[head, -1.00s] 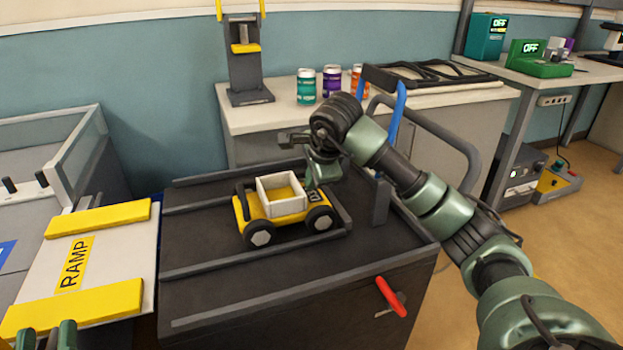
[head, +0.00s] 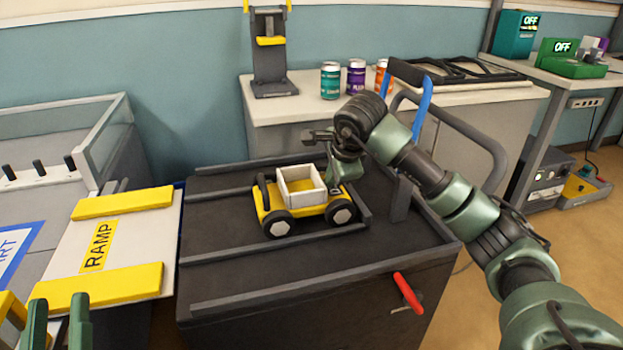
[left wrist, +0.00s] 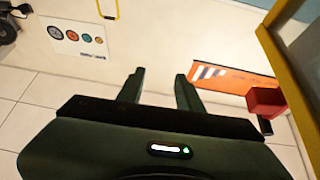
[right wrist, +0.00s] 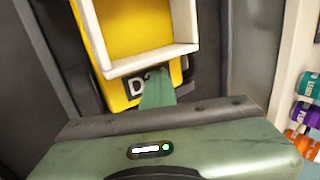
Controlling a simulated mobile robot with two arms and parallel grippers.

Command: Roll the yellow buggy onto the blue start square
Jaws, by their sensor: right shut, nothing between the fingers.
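The yellow buggy (head: 309,212) stands on its black wheels on the dark cart top, between raised rails, carrying a white open box. My right gripper (head: 337,178) is shut and empty, low at the buggy's right end. In the right wrist view its closed fingertips (right wrist: 157,90) are against or just in front of the buggy's label plate; contact is unclear. The blue start square (head: 18,248) shows partly at the left edge, beyond the ramp (head: 125,245). My left gripper (head: 60,325) is at the lower left; its fingers (left wrist: 160,88) are apart and empty.
The ramp has yellow side strips and adjoins the cart's left side. A clear-walled table (head: 75,130) lies left. A red handle (head: 407,292) is on the cart front. Cans (head: 356,78) stand on the bench behind. The cart top left of the buggy is clear.

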